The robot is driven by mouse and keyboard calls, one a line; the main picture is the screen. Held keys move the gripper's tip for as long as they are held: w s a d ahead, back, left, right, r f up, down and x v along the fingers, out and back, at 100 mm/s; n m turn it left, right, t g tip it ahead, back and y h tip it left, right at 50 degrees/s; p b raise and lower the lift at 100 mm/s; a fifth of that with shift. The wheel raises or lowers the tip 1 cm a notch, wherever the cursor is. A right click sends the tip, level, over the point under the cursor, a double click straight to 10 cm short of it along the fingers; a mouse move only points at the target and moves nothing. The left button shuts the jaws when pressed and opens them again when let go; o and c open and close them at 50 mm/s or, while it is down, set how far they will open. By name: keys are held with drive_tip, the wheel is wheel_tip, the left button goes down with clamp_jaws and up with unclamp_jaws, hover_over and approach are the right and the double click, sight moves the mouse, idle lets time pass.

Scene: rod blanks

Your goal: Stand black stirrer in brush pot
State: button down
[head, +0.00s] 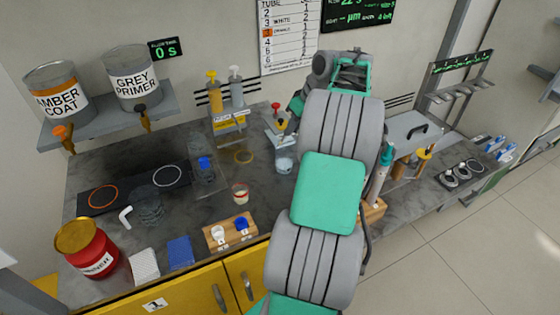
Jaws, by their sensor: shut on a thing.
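My arm covers the middle of the head view and bends over the back of the bench. Its wrist end shows at the arm's left, but I cannot make out the jaws, which seem hidden by the arm. I cannot pick out the black stirrer or what the jaws hold. I cannot tell which vessel is the brush pot. A clear glass vessel (285,162) stands on the bench just left of my arm. A small jar (240,193) with a reddish band stands nearer the front.
A red tin (86,248) stands at the bench's left front. A wooden block (230,233) with white and blue pieces sits at the front edge. Amber (56,92) and grey (133,78) paint drums stand on a shelf. Several items crowd the bench right of my arm.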

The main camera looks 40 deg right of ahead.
wheel_tip(320, 180, down, 6)
drive_tip(key=b, duration=0.5)
drive_tip(key=shift+r, duration=0.2)
drive_tip(key=c, duration=1.3)
unclamp_jaws()
drive_tip(key=p+v, duration=0.2)
drive_tip(key=v, duration=0.6)
drive_tip(key=shift+f, duration=0.1)
